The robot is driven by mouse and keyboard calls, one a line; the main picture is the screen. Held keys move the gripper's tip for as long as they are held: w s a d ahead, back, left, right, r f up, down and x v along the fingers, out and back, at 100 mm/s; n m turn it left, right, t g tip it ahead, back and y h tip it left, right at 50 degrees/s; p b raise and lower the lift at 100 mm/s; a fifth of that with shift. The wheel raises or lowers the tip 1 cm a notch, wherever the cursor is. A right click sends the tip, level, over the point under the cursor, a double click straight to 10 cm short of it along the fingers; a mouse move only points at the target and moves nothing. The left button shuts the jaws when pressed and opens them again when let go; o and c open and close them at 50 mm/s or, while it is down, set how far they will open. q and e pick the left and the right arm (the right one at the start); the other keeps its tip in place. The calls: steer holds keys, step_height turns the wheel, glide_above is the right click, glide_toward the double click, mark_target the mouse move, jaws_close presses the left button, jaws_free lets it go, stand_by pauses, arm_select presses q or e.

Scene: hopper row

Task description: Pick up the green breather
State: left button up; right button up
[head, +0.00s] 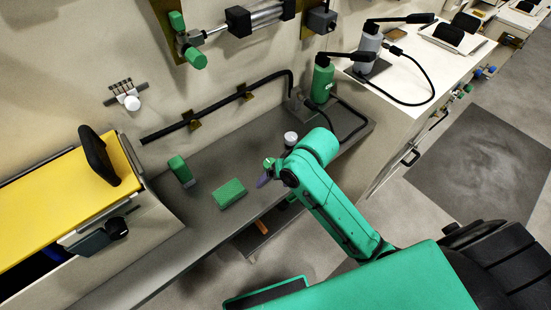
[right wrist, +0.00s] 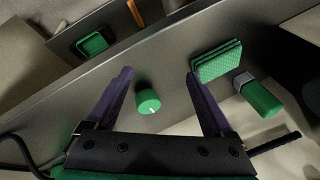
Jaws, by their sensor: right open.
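Several green things lie on the grey bench, and I take the short round green piece with a pale mark on top as the green breather (right wrist: 148,102). In the right wrist view it stands between the two dark purple fingers of my right gripper (right wrist: 155,100), with clear gaps on both sides. The right gripper (head: 264,174) is open and empty. In the head view it is over the bench, and the green breather (head: 269,162) is mostly hidden by the gripper and arm. My left gripper is not in view.
A ridged green pad (head: 229,193) and a green block with a grey end (head: 180,170) lie left of the gripper. A white-topped piece (head: 290,138) stands behind it. A green bottle (head: 322,80) stands at the back. A yellow-topped unit (head: 70,200) borders the bench's left.

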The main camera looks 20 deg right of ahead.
steer(key=w+a+r+m+g, duration=0.1)
steer(key=w+a+r+m, duration=0.2)
steer(key=a+r, duration=0.2)
step_height(320, 180, up, 6)
steer(key=m+g+h, duration=0.2)
steer(key=m+h, duration=0.2)
steer(key=m, duration=0.5)
glide_above(270, 163)
step_height(270, 163, down, 14)
steer(key=shift+r+p, duration=0.1)
steer(key=shift+p, duration=0.85)
jaws_close()
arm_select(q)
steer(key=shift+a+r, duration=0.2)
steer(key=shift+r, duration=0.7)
arm_select(e)
steer(key=shift+r, duration=0.1)
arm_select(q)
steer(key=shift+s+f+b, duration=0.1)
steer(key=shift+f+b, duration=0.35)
arm_select(e)
step_height(270, 163, up, 20)
